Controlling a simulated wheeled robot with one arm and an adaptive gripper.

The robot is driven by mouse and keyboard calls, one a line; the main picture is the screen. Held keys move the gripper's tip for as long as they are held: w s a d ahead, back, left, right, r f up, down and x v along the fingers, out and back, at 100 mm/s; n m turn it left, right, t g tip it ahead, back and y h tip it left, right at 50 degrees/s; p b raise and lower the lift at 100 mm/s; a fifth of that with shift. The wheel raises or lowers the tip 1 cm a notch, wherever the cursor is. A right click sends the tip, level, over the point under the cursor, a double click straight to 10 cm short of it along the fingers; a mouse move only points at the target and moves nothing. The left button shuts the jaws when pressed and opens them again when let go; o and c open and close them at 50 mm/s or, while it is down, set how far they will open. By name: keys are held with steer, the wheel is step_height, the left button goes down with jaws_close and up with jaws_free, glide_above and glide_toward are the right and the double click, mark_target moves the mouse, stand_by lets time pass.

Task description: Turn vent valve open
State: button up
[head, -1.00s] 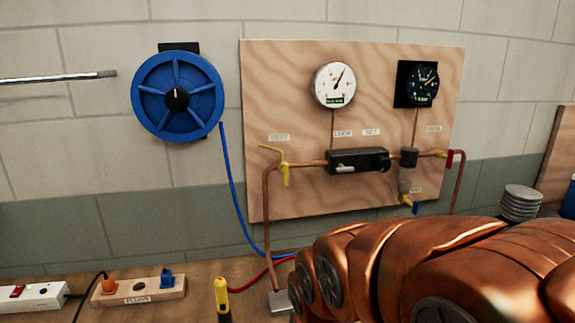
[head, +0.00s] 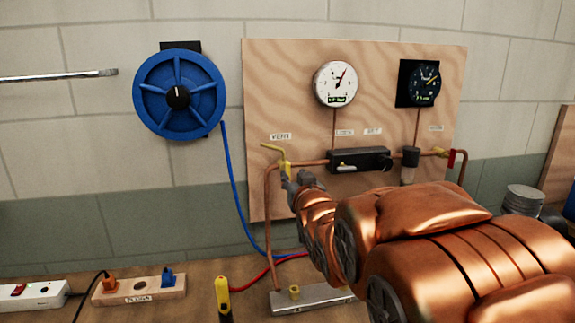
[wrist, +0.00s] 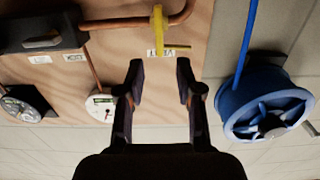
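The vent valve (head: 284,166) is yellow, on the copper pipe at the left of the wooden panel, under a "VENT" label. Its lever (head: 272,148) points left and slightly up in the head view. In the wrist view, turned over, the valve (wrist: 157,22) is at top centre with its lever pointing right. My gripper (head: 300,182) is just below and right of the valve in the head view. In the wrist view my gripper (wrist: 160,72) is open and empty, its fingers apart, with the lever beyond the tips. Contact cannot be told.
The panel (head: 375,66) holds a white gauge (head: 336,84), a black gauge (head: 425,81) and a black valve block (head: 358,160). A blue reel (head: 178,95) with a blue hose hangs to the left. A yellow-handled tool (head: 222,297) and a plug board (head: 139,287) are on the bench.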

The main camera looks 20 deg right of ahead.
mark_target(289, 165)
steer(key=shift+r+p+x, duration=0.2)
steer(key=shift+p+x, duration=0.15)
steer(key=shift+x, duration=0.85)
steer(key=shift+r+p+x, duration=0.2)
steer(key=shift+p+x, duration=0.2)
steer(key=shift+x, duration=0.85)
steer(key=shift+r+p+x, duration=0.2)
steer(key=shift+p+x, duration=0.15)
steer(key=shift+x, duration=0.85)
steer(key=shift+w+d+f, duration=0.1)
steer(key=shift+w, duration=0.3)
jaws_close()
